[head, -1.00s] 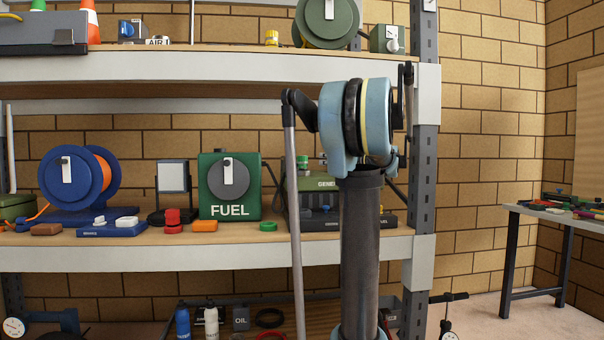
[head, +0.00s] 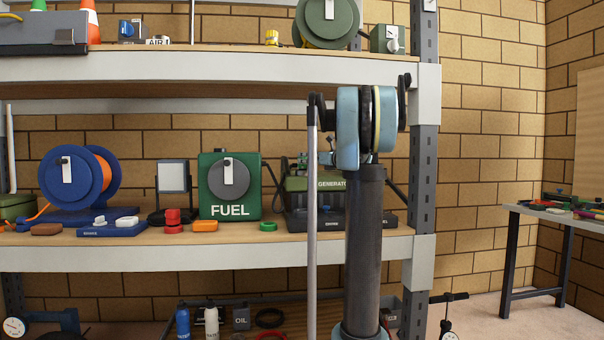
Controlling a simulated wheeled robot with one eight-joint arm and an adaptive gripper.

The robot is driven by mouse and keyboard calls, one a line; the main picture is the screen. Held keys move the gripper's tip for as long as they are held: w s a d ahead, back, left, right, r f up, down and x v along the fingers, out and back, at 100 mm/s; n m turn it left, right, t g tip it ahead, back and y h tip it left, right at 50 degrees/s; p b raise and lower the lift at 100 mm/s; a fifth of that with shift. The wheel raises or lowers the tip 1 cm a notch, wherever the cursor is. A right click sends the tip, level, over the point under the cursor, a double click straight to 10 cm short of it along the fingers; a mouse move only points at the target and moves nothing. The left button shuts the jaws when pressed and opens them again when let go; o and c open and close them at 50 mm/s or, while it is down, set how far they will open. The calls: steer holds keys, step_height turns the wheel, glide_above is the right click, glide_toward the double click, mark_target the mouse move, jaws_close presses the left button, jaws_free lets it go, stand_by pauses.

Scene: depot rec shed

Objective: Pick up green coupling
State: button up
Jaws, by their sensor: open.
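A small flat green piece (head: 268,226), which looks like the green coupling, lies on the front part of the middle shelf (head: 180,254). It sits right of the orange piece and left of the generator, with clear board around it. My arm stands upright to the right of it, in front of the generator. My gripper is not seen; no fingers show in the head view.
The green FUEL unit (head: 229,188) stands behind and left of the green piece. An orange piece (head: 205,225) and a red piece (head: 172,222) lie further left. The generator (head: 300,198) is partly hidden by my arm. The upper shelf (head: 180,67) overhangs.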

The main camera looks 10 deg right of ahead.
steer(key=shift+x, duration=2.35)
steer(key=shift+r, duration=0.25)
jaws_close()
step_height(320, 180, up, 10)
